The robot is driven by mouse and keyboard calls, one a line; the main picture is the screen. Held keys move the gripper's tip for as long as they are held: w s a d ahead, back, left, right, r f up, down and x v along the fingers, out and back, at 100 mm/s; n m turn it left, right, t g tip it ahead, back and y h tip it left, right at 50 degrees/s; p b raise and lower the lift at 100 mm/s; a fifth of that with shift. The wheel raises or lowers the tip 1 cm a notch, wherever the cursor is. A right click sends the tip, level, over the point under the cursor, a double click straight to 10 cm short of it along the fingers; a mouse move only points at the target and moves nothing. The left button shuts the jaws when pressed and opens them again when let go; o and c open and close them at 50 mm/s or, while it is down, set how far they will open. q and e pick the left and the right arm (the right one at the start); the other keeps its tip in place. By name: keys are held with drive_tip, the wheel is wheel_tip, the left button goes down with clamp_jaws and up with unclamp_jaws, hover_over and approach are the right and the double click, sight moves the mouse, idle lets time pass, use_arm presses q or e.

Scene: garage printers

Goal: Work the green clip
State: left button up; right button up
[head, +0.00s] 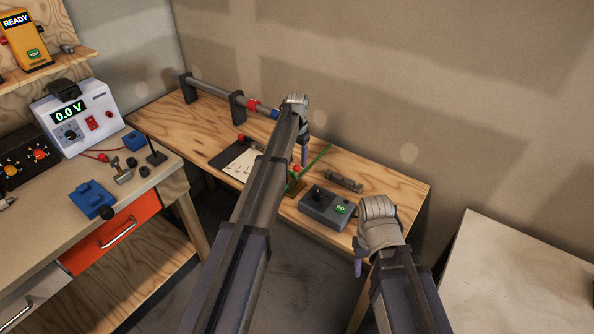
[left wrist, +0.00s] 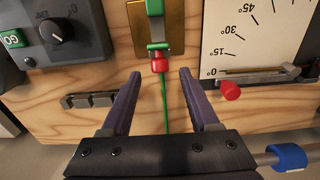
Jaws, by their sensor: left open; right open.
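The green clip (left wrist: 158,46) sits at the edge of a brass plate (left wrist: 173,22) in the left wrist view. It has a red end (left wrist: 160,66), and a thin green strip runs from it toward my gripper. In the head view the brass plate (head: 294,188) shows beside my left arm, which partly hides the clip. My left gripper (left wrist: 160,76) is open, with one finger on each side of the red end, apart from it. In the head view my left gripper (head: 304,152) is above the bench. My right gripper (head: 359,262) is open at the bench's front right; its fingers are partly hidden.
A grey box (head: 325,208) with a knob and green GO button stands right of the clip. A white angle scale (left wrist: 260,35) with a red knob (left wrist: 230,90) lies on the other side. A rail (head: 212,92) runs along the bench back. Bare wood (head: 395,190) lies at right.

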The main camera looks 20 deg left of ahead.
use_arm(q)
wheel_tip(320, 180, down, 4)
drive_tip(key=shift+r+b, duration=0.25)
drive_tip(key=shift+b, duration=1)
clamp_jaws()
